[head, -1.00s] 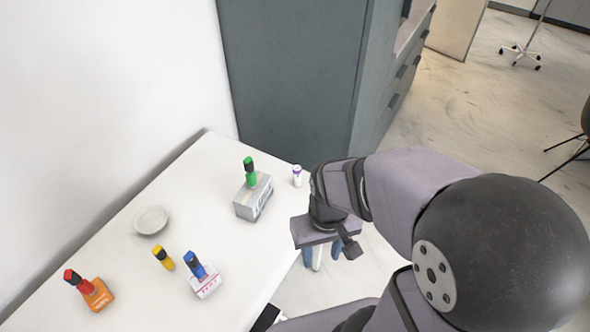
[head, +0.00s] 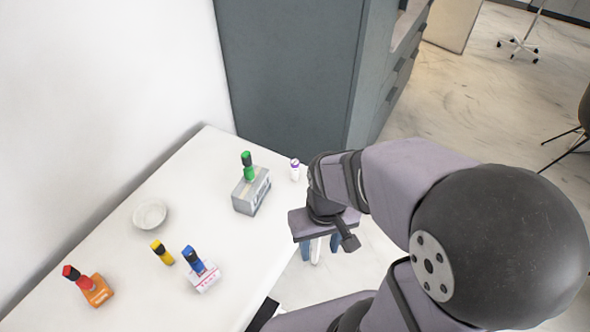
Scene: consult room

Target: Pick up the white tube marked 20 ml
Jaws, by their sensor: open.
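A small white tube (head: 294,171) with a purple band stands near the far right edge of the white table (head: 120,218); its marking is too small to read. It is the only white tube I see. My gripper (head: 322,248) hangs past the table's right edge, nearer the camera than the white tube and apart from it. Its fingers point down, open, with nothing seen between them.
A grey box (head: 250,194) with a green tube (head: 248,165) on it stands left of the white tube. A bowl (head: 150,214), a yellow tube (head: 162,252), a blue tube (head: 193,261) on a white box (head: 206,279), and a red tube (head: 76,275) on an orange box (head: 97,292) stand farther left. A grey cabinet (head: 290,70) rises behind.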

